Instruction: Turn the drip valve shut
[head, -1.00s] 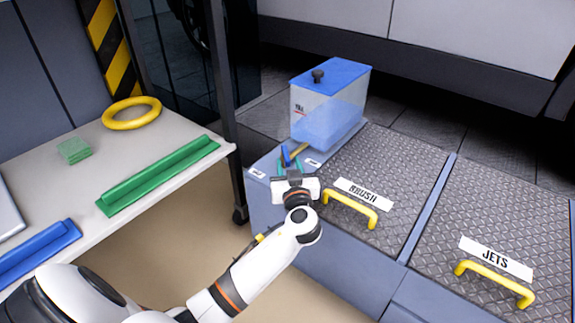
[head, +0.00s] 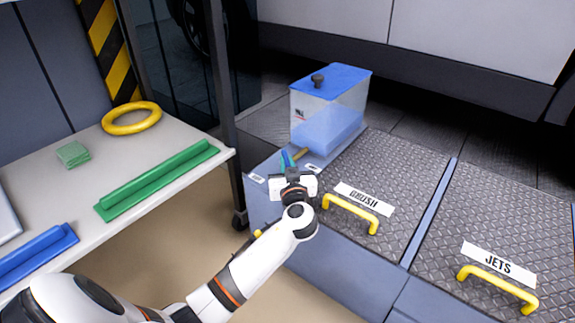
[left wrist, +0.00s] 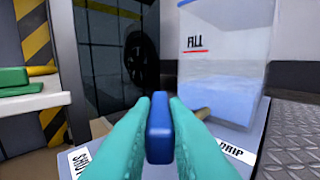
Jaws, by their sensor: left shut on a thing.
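The drip valve's blue handle (head: 284,159) stands in front of the tank; in the left wrist view it shows end-on as a blue block (left wrist: 160,128). My left gripper (left wrist: 160,122) is shut on it, a teal finger against each side. In the head view the left gripper (head: 288,161) hides part of the handle. The handle lies between the SHUT label (left wrist: 84,160) at left and the DRIP label (left wrist: 233,152) at right. A brass pipe (head: 300,153) runs from the valve to the clear tank (head: 320,122), which holds bluish liquid. My right gripper is out of view.
Right of the valve are tread-plate lids marked BRUSH (head: 362,195) and JETS (head: 498,264) with raised yellow handles. A table (head: 150,225) at left bears a yellow ring (head: 131,117), a green holder (head: 158,181) and a blue one (head: 38,256). A dark post (head: 230,130) stands between.

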